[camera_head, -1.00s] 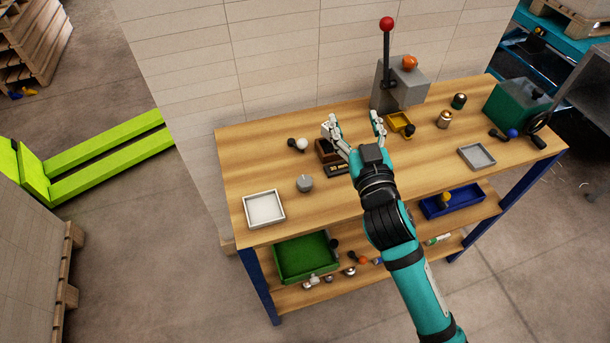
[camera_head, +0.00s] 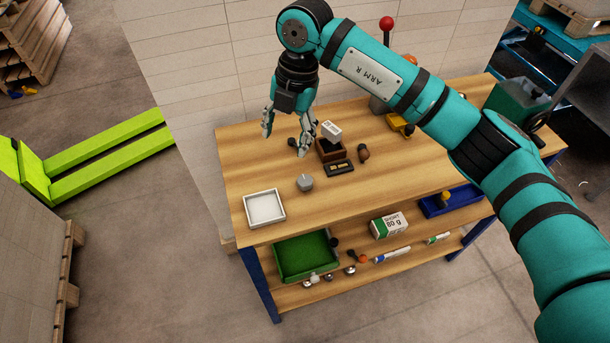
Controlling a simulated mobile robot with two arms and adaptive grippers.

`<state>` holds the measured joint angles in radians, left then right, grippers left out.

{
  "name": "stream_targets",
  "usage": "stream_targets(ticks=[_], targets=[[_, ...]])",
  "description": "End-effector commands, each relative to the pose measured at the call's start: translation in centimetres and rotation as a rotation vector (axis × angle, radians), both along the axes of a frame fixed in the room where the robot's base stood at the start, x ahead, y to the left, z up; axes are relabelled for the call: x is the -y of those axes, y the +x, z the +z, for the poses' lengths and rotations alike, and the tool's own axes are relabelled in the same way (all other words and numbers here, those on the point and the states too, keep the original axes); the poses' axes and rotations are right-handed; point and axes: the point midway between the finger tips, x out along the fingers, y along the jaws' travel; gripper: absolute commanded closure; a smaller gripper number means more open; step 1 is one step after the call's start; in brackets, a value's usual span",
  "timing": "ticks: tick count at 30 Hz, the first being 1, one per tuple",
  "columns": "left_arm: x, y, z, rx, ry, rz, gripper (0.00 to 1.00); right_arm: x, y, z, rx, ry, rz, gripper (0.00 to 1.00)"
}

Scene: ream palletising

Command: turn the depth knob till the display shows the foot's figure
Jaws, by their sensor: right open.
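A small grey knob-like piece (camera_head: 305,184) with a pale mark on top stands on the workbench, left of centre; I cannot be sure that it is the depth knob. A dark plate with small yellowish fields (camera_head: 339,168), perhaps the display, lies right of it; its figures are too small to read. Behind it a brown box (camera_head: 330,152) has a white block (camera_head: 331,130) with dark marks on top. My right gripper (camera_head: 285,139) points down, open, behind and left of the grey piece. A dark round end (camera_head: 292,142) shows between its fingers. My left gripper is out of view.
A white tray (camera_head: 264,221) lies at the front left of the wooden workbench (camera_head: 410,172). A brown rounded piece (camera_head: 363,153) sits right of the box. My right arm covers much of the bench's right side. The lower shelf holds a green tray (camera_head: 277,266) and a white-green pack (camera_head: 389,226).

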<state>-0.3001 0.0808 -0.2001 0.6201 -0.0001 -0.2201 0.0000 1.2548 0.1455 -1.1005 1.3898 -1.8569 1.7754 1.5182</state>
Motion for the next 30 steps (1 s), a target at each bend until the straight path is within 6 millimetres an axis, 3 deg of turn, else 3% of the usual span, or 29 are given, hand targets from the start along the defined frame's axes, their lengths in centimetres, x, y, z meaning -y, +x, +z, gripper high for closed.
stream_targets(ticks=[1,4,10,30], targets=[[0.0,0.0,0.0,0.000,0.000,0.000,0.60,1.4,0.8,0.6,0.019,-0.071,-0.033,0.37],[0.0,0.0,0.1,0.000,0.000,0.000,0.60,3.2,1.5,1.1,0.038,-0.155,-0.078,0.37],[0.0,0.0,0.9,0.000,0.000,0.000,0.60,3.7,1.6,-0.5,0.036,-0.177,-0.089,0.37],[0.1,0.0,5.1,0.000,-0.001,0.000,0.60,3.5,1.5,-14.0,0.037,-0.171,-0.085,0.37]])
